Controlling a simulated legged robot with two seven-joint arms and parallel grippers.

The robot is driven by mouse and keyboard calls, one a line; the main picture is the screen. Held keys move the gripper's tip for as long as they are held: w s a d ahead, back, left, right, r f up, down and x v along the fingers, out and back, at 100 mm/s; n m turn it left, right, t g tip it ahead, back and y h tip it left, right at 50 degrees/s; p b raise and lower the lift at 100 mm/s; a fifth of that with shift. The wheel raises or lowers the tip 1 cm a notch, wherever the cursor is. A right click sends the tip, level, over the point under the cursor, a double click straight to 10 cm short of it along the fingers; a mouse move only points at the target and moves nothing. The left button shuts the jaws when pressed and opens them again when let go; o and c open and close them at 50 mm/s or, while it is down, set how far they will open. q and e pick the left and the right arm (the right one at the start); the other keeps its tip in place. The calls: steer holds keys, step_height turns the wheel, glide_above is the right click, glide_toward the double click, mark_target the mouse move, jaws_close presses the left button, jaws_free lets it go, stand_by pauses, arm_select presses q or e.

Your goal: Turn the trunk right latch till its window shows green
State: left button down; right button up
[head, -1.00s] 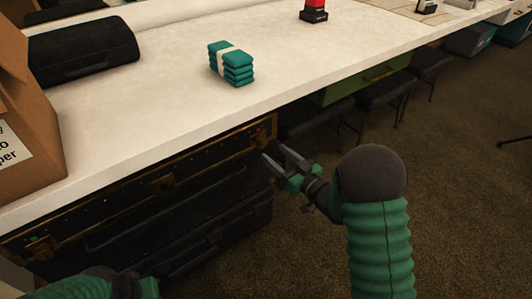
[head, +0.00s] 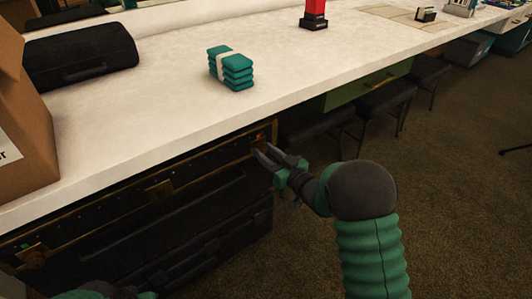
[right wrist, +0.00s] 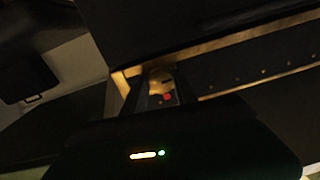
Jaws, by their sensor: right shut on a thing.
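The dark trunk (head: 205,196) with brass edging sits under the counter at lower left. Its right latch (right wrist: 159,77) is brass, and its small window (right wrist: 167,97) shows red. The red also shows in the head view (head: 260,136). My right gripper (head: 266,152) is at the trunk's upper right corner, shut on the right latch, whose knob lies between the fingers in the right wrist view. The trunk's left latch (head: 34,254) has a green window. My left gripper (head: 118,291) is partly cut off at the bottom edge, and its jaws are not clear.
The white counter (head: 330,70) overhangs the trunk. On it are a banded teal stack (head: 231,68), a black case (head: 80,55) and a cardboard box (head: 25,130). Dark stools (head: 385,105) stand right of the trunk. The carpet (head: 460,200) at right is open.

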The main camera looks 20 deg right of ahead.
steer(key=shift+n, duration=0.3)
jaws_close()
steer(key=shift+s+a+f+n+h+p, duration=0.1)
steer(key=shift+n+p, duration=0.1)
steer(key=shift+n, duration=2.3)
steer(key=shift+w+d+n+h+p, duration=0.1)
steer(key=shift+n+p, duration=0.1)
steer(key=shift+n, duration=2.3)
steer(key=shift+s+a+f+n+h+p, duration=0.1)
steer(key=shift+n+p, duration=0.1)
steer(key=shift+n, duration=2.3)
steer(key=o, duration=1)
jaws_free()
steer(key=shift+o, duration=1)
steer(key=shift+r, duration=0.1)
